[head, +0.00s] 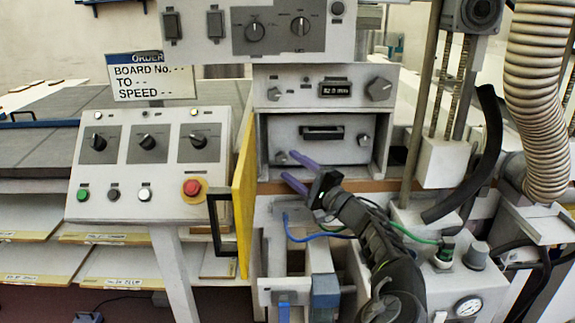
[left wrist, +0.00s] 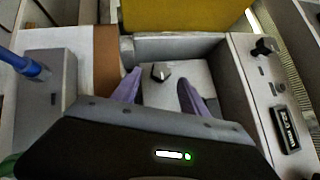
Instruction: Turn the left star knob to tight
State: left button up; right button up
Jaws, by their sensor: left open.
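The left star knob (head: 281,158) is a small grey knob on the face of the recessed panel (head: 320,147), behind the open yellow door (head: 245,190). It also shows in the left wrist view (left wrist: 160,72), between the purple fingers and beyond them. My left gripper (head: 287,165) is open and empty, its two purple fingers pointing at the panel around the knob's place. In the left wrist view the gripper (left wrist: 159,80) has a finger on each side of the knob, with gaps. Contact cannot be seen. The right knob (head: 363,140) sits at the panel's other end. My right gripper is not seen.
Above the recess is a display panel (head: 325,88) with a larger knob. A sloped control console (head: 150,160) with a red button stands left. A black pipe, a ribbed hose (head: 535,100) and a gauge (head: 468,306) crowd the right. Blue and green cables run below the gripper.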

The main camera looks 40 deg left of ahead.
pick_arm(q)
jog(key=v, duration=0.4)
jog(key=shift+d+f, duration=0.1)
jog(key=shift+d, duration=0.25)
